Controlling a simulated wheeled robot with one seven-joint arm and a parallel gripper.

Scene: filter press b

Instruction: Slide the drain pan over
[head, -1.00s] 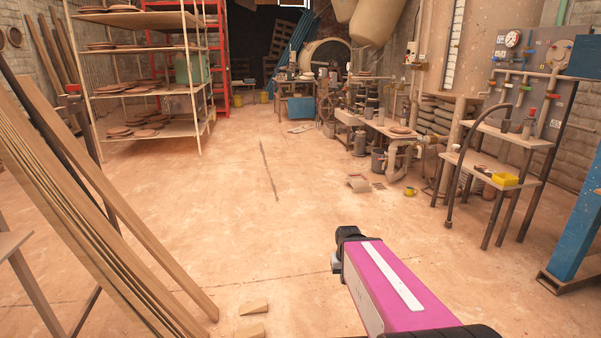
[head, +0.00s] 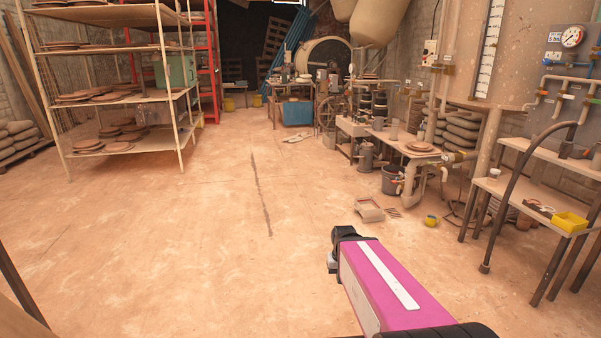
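A small, shallow, light tan pan (head: 369,210), which looks like the drain pan, sits on the floor right of centre, below the pipes of the work bench. A dark floor grate (head: 393,212) lies just to its right, apart from or at the edge of the pan; I cannot tell exactly. My pink and black arm reaches in from the bottom right, well short of the pan. My gripper's fingers do not show.
A yellow round object (head: 430,221) lies on the floor right of the grate. A grey bucket (head: 394,180) stands behind the pan. A small table (head: 509,191) with a yellow bin (head: 570,222) and a hanging dark hose is at right. Floor ahead and left is open.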

